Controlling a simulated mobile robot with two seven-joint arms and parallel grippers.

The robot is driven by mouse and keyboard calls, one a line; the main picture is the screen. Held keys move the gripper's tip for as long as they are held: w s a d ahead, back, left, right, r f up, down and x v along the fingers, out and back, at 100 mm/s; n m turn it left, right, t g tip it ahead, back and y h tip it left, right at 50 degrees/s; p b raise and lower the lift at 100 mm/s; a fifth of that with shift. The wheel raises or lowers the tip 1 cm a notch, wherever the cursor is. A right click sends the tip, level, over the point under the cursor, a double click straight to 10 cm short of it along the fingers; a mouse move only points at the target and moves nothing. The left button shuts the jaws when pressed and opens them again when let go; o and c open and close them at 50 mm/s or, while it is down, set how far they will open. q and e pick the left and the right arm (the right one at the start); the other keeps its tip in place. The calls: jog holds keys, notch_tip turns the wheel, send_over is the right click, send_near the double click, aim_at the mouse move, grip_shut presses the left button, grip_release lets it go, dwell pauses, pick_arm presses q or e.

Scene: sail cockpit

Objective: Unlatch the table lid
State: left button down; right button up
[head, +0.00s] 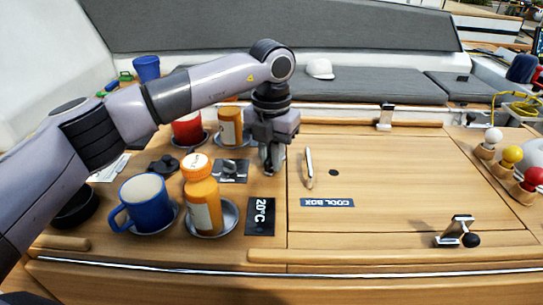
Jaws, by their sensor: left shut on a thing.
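The wooden table lid (410,185) with a "COOL BOX" label (327,202) lies flat and closed in the table top. A metal latch (456,231) with a black knob sits at the lid's front right. Another metal fitting (385,117) stands at its back edge. A white handle (309,168) is on the lid's left part. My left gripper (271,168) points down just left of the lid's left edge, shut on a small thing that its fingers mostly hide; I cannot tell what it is. My right gripper is not in view.
A blue mug (147,203), orange bottles (203,198) and a red mug (187,130) stand left of the gripper. A grey fitting on a dark plate (232,169) and a "20°C" plate (261,217) are close by. Coloured knobs (512,156) stand at right. The lid top is mostly clear.

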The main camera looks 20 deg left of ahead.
pick_arm(q)
jog(key=n, duration=0.4)
jog(key=shift+n, duration=0.4)
dwell(0.4)
jog(key=c, duration=1.1)
grip_release()
notch_tip(320, 180, up, 7)
jog(key=shift+r+b, duration=0.1)
jog(key=shift+b, duration=0.45)
